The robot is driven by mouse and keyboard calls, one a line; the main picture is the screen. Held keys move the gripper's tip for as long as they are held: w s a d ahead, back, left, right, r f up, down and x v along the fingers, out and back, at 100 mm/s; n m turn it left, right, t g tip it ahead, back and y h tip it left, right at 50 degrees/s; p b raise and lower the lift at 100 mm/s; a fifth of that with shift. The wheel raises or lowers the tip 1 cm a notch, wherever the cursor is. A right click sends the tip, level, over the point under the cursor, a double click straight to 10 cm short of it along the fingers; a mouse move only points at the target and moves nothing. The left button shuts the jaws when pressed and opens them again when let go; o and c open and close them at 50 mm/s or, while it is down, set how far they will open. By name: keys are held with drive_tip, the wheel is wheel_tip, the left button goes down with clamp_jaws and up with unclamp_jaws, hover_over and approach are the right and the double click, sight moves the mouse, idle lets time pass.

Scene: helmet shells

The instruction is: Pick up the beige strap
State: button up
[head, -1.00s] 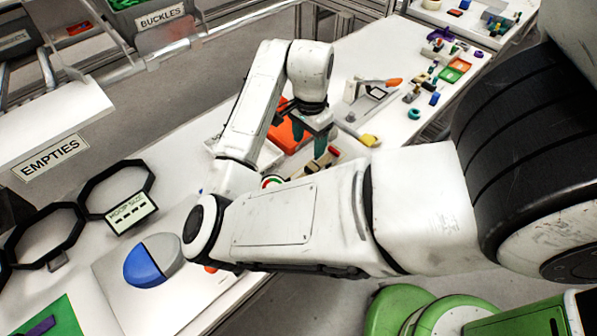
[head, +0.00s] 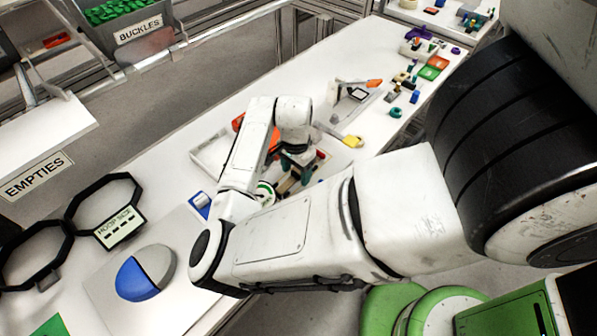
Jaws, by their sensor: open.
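My gripper (head: 297,163) points down over the parts in a shallow white tray (head: 205,160) at the middle of the table. Its dark green fingers are open, close above or among the parts; I cannot tell if they touch anything. A narrow beige piece (head: 289,184), which looks like the strap, lies just below the fingers in the picture, beside dark and red pieces. It is small and partly hidden by my gripper and arm.
An orange-red part lies behind my arm in the tray. A blue and grey disc (head: 146,273) sits on a white board at the front left. Black octagonal frames (head: 105,207) stand at left. Loose small parts lie at back right.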

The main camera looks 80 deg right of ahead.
clamp_jaws()
idle(0.5)
